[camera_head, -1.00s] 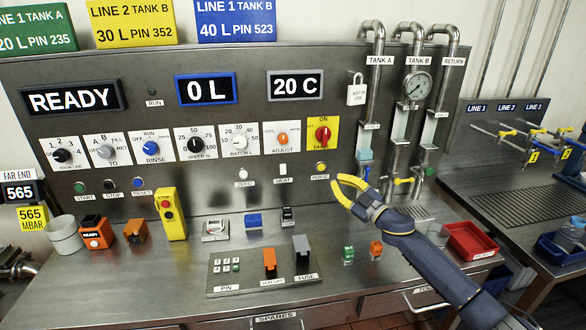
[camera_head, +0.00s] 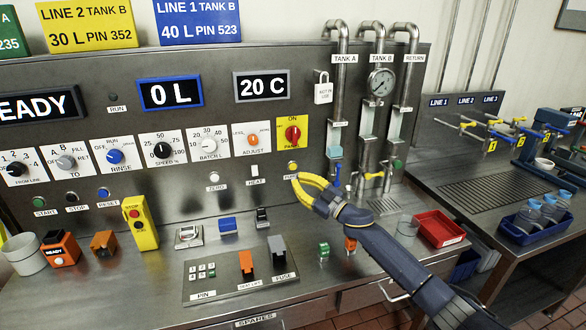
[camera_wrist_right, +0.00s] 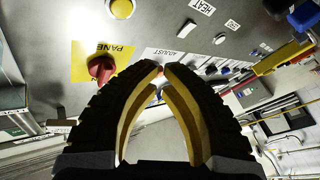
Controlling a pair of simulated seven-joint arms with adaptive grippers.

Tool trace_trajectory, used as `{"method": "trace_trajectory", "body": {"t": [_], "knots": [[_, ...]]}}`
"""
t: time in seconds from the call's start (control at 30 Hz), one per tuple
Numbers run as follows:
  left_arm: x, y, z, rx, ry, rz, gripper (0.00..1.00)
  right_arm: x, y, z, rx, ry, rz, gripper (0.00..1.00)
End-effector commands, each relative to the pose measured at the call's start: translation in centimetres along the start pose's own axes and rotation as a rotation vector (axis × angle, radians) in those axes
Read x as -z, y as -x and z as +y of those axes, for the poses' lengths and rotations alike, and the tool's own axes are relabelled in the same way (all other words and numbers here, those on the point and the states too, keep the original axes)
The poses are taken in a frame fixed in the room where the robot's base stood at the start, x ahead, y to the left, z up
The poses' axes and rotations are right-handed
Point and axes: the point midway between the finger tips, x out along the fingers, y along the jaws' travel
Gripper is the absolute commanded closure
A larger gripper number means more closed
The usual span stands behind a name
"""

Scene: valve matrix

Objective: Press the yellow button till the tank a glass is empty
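The yellow button (camera_head: 293,166) is on the steel panel, right of the HEAT switch, above a small label. It also shows at the top of the right wrist view (camera_wrist_right: 121,9). My right gripper (camera_head: 297,178) has its yellow fingertips just below the button, over its label; contact with the panel is not clear. In the right wrist view the fingertips (camera_wrist_right: 162,70) meet, with nothing between them. The tank A glass (camera_head: 337,135) is on the pipe under the TANK A sign, with blue at its lower end; its exact level is too small to read. My left gripper is out of view.
A red PANEL knob (camera_head: 293,134) is above the button. A blue-handled valve (camera_head: 337,176) and a yellow-handled valve (camera_head: 374,175) are right of the gripper. A red tray (camera_head: 440,228) is on the bench. The display (camera_head: 170,93) reads 0 L.

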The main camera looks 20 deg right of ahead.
Motion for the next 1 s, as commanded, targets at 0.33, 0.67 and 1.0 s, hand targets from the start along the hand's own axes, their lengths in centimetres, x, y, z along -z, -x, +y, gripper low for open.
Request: {"method": "trace_trajectory", "body": {"t": [0.33, 0.67, 1.0], "knots": [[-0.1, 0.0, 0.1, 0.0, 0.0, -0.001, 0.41, -1.7, -3.4, 1.8, -0.001, -0.001, 0.001, 1.0], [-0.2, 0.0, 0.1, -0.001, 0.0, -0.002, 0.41, -2.8, -5.3, 2.8, 0.0, 0.0, 0.0, 1.0], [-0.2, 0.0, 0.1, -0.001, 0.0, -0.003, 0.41, -3.0, -5.8, 3.1, 0.0, 0.0, 0.001, 1.0]]}}
